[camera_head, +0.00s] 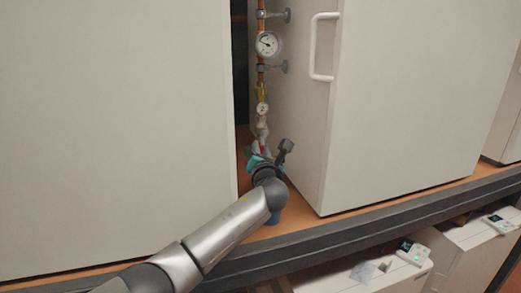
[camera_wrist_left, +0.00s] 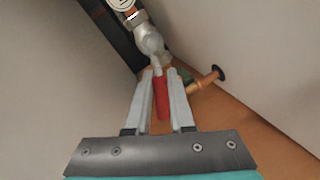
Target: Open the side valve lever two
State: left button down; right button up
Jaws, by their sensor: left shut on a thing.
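A red valve lever (camera_wrist_left: 162,98) shows in the left wrist view, pointing down from a grey valve body on the pipe. My left gripper (camera_wrist_left: 160,90) has its two pale fingers on either side of the lever and is shut on it. In the head view my left gripper (camera_head: 259,158) reaches into the gap between two white cabinets, and only a small bit of red shows there. My right gripper is in neither view.
A copper pipe with a large gauge (camera_head: 268,44) and a small gauge (camera_head: 262,109) runs down the gap. White cabinets (camera_head: 115,130) stand close on both sides; the right one has a white handle (camera_head: 314,45). A brass side fitting (camera_wrist_left: 207,80) is near the fingers.

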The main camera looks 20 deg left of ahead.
pick_arm(q)
jog(key=shift+f, duration=0.1)
dwell(0.7)
jog(key=shift+w+d+f+n+b, duration=0.1)
jog(key=shift+d+f+n+b, duration=0.1)
jog(key=shift+n+b, duration=0.4)
jog(key=n+b, duration=0.1)
jog(key=d+n+b, duration=0.1)
jog(key=n, duration=0.1)
jog(key=w+n+y+b, duration=0.1)
jog(key=shift+d+n+t+b, duration=0.15)
jog(key=shift+n+t+b, duration=0.15)
jog(key=shift+t+b, duration=0.1)
jog(key=c, duration=0.8)
grip_release()
jog(key=shift+r, duration=0.1)
jog(key=shift+s, duration=0.1)
